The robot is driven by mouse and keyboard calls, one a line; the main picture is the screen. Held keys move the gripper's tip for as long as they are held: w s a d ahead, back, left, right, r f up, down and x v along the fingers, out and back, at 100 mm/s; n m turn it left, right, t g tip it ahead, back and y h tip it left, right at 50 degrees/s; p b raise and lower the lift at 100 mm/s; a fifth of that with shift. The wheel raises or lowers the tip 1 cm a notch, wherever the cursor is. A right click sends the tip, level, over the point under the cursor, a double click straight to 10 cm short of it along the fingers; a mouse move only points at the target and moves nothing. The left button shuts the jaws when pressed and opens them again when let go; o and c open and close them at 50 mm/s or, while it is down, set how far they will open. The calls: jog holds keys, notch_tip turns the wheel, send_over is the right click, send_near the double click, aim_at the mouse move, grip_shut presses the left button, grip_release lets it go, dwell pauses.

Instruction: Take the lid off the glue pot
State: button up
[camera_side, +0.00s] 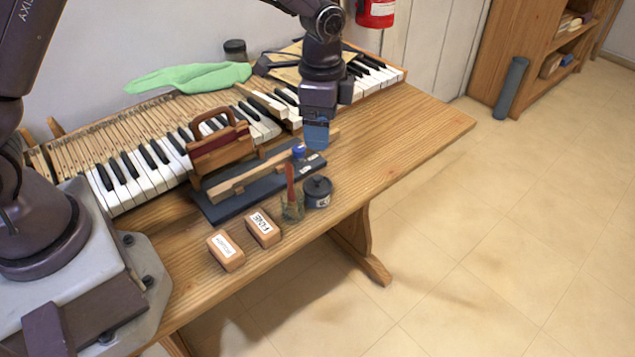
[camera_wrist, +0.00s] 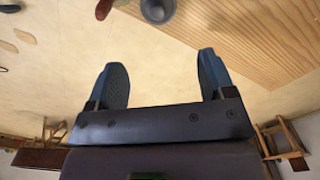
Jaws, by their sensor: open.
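The glue pot (camera_side: 317,195) is a small dark round pot with a pale label, standing upright near the front edge of the bench. Its dark lid (camera_side: 318,184), with a small knob on top, sits on the pot. My gripper (camera_side: 316,142) is in the air above and behind the pot, pointing down, apart from it. In the wrist view my gripper (camera_wrist: 163,75) has its two fingers spread with nothing between them. A grey round thing (camera_wrist: 158,9) at the top edge there looks like the pot's lid, partly cut off.
A jar (camera_side: 292,208) with a red-handled brush (camera_side: 290,178) stands close left of the pot. A dark board (camera_side: 228,206) with a wooden rail and a small blue-topped item (camera_side: 299,150) lie behind. Two labelled blocks (camera_side: 226,250) (camera_side: 263,228) sit left. The bench's right end is clear.

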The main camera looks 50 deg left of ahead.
aim_at(320, 177)
jog(key=shift+m, duration=0.3)
notch_tip(320, 177, down, 13)
jog(key=shift+s, duration=0.1)
jog(key=shift+c, duration=0.4)
jog(key=c, duration=0.6)
